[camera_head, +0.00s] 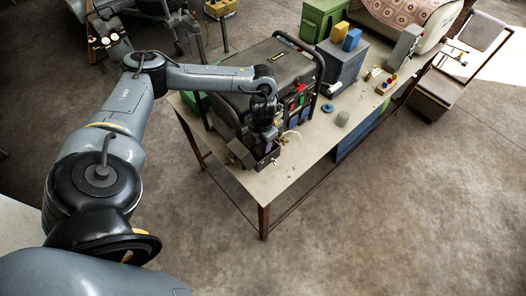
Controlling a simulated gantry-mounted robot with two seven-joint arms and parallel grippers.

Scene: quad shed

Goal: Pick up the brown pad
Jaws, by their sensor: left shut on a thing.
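My left gripper (264,139) points down over a small dark open box (270,160) near the front left edge of the metal table (262,186). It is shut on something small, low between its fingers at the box. The held thing is too small and too hidden by the fingers to make out. I cannot pick out the brown pad for certain in this view. My right gripper is not in view.
A large dark generator-like machine in a black tube frame (319,84) stands right behind the gripper. The table's front right strip is mostly clear.

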